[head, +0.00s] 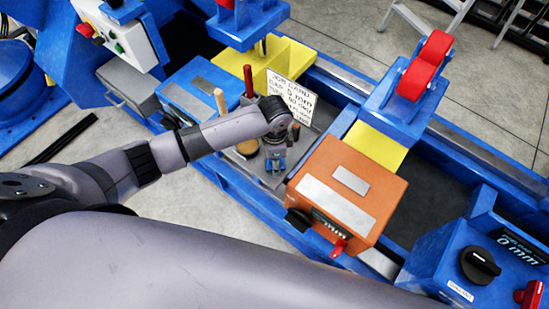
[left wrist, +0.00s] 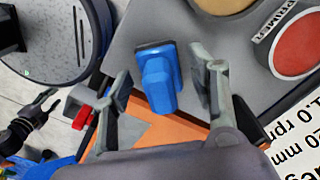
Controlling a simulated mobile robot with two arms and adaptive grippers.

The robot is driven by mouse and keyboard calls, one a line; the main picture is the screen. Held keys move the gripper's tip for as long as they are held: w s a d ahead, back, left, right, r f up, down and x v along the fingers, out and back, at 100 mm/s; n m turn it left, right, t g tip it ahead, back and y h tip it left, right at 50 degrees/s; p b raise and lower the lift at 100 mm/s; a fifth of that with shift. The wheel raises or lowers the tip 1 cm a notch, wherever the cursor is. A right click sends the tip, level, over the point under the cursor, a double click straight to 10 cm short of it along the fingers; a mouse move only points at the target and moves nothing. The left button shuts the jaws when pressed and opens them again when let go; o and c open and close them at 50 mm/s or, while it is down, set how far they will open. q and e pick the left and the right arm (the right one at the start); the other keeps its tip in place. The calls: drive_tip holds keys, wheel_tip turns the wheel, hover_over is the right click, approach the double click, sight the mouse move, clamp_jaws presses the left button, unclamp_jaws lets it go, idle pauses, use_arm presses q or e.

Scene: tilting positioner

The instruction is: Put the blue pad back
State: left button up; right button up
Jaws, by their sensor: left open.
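The blue pad (left wrist: 160,78) shows in the left wrist view, a small blue block with a dark edge at its top end. It appears to be on or just above a grey surface (left wrist: 135,25). My left gripper (left wrist: 163,88) is open, with one finger on each side of the pad and visible gaps to both. In the head view my left gripper (head: 274,152) points down over the grey tray beside the orange box, and a small blue part (head: 276,164) shows between its fingers. My right gripper is not in view.
The orange box (head: 375,190) with a dark knob and red lever stands close to the right of my left gripper. Upright handles (head: 220,102) and a job card (head: 288,88) stand behind it. A control box (head: 480,255) is at right.

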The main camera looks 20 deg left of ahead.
use_arm(q)
drive_tip(key=shift+r, duration=0.1)
wheel_tip(320, 180, up, 12)
drive_tip(key=shift+p, duration=0.45)
idle(0.3)
